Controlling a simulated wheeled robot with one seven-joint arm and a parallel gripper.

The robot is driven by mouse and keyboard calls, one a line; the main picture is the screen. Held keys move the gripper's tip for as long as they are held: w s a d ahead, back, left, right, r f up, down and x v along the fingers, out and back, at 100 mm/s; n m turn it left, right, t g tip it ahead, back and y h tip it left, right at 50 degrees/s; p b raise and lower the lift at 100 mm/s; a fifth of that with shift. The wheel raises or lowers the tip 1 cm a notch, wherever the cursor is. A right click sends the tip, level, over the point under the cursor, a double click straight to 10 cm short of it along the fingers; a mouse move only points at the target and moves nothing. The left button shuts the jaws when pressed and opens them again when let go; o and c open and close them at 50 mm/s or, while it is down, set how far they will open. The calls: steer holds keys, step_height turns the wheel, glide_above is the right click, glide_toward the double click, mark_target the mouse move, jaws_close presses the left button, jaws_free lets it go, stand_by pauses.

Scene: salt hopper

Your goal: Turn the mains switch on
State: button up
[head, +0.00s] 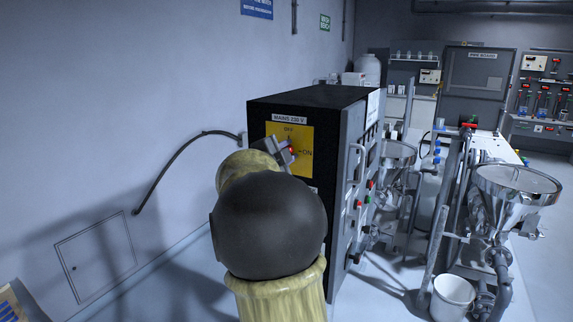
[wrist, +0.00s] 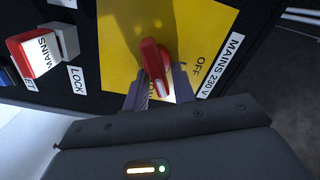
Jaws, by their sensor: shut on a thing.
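The mains switch is a red handle (wrist: 154,62) on a yellow plate (wrist: 115,50); the plate also shows in the head view (head: 303,168) on the black cabinet's front. OFF is printed at the top of the plate and ON at its right in the head view. My gripper (wrist: 158,88) is shut on the red handle, one finger on each side. In the wrist view the handle runs down toward the ON lettering, partly hidden between the fingers, while OFF is off to its right. In the head view my arm hides the plate's lower left.
The black cabinet (head: 325,96) stands near the left wall, a cable entering its side. A steel hopper (head: 515,185) and white bucket (head: 452,298) stand at the right.

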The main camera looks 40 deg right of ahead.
steer(key=m+b, duration=0.1)
steer(key=f+m+b, duration=0.1)
steer(key=m+b, duration=0.1)
steer(key=shift+f, duration=0.1)
steer(key=shift+m+b, duration=0.95)
steer(key=shift+m, duration=0.15)
steer(key=o, duration=0.7)
steer(key=shift+r, duration=0.2)
steer(key=shift+a, duration=0.15)
steer(key=b+v, duration=0.2)
steer(key=v, duration=1.5)
steer(key=shift+b, duration=0.3)
